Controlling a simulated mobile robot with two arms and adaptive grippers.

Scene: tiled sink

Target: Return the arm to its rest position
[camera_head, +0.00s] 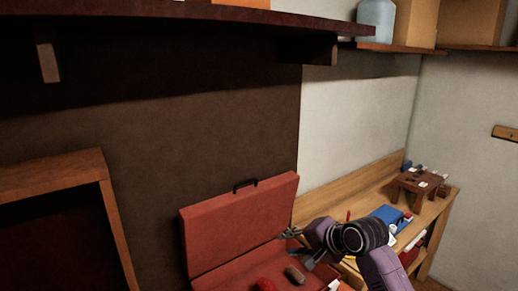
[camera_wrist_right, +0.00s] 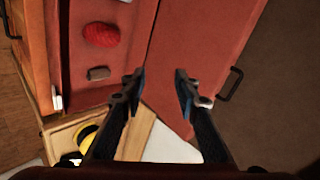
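My right gripper (camera_head: 290,233) hangs in front of the open lid of a red case (camera_head: 235,225) in the head view. In the right wrist view my right gripper (camera_wrist_right: 157,88) has its two dark fingers apart, with nothing between them. The red case (camera_wrist_right: 205,45) lies beyond the fingertips there, with its dark handle (camera_wrist_right: 231,84) at the right. My purple right forearm comes in from the lower right in the head view and covers part of the bench. My left gripper is not in either view.
A red object (camera_wrist_right: 101,35) and a small grey-brown block (camera_wrist_right: 98,73) lie in the case. A wooden bench (camera_head: 440,215) holds a small wooden stool (camera_head: 416,187) and a blue box (camera_head: 386,216). A dark shelf (camera_head: 180,22) overhangs above. A wooden frame (camera_head: 55,172) stands at left.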

